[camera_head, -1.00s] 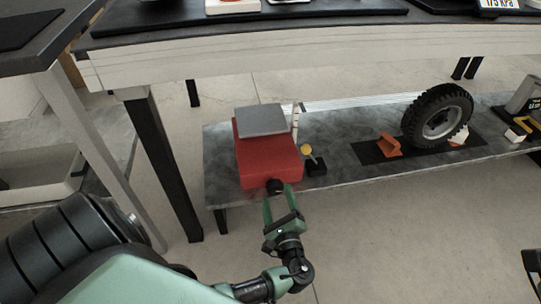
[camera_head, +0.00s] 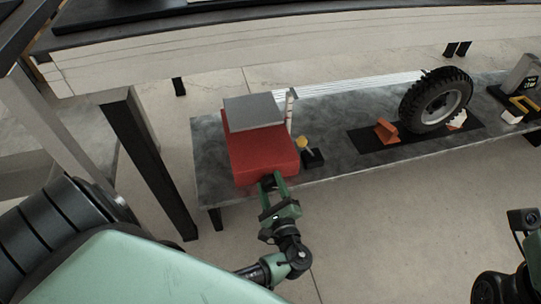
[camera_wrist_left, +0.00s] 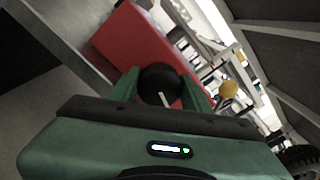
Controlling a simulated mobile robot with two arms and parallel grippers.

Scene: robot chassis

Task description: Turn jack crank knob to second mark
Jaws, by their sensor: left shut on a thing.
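The red jack (camera_head: 260,157) with a grey top plate (camera_head: 253,112) stands at the left end of the low grey bench. Its black crank knob (camera_wrist_left: 160,84) shows in the left wrist view, with a light line on its face. My left gripper (camera_head: 273,182) is at the jack's front face. In the left wrist view its green fingers (camera_wrist_left: 160,88) lie on both sides of the knob and are shut on it. In the head view the knob is hidden by the fingers. Part of my right arm (camera_head: 505,265) shows at the lower right; its gripper fingers cannot be made out.
A yellow knob on a black base (camera_head: 312,157) stands just right of the jack. A marked white post (camera_head: 290,110) rises behind it. A wheel (camera_head: 436,101) with orange and white chocks stands farther right. A large table (camera_head: 250,48) overhangs behind the bench.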

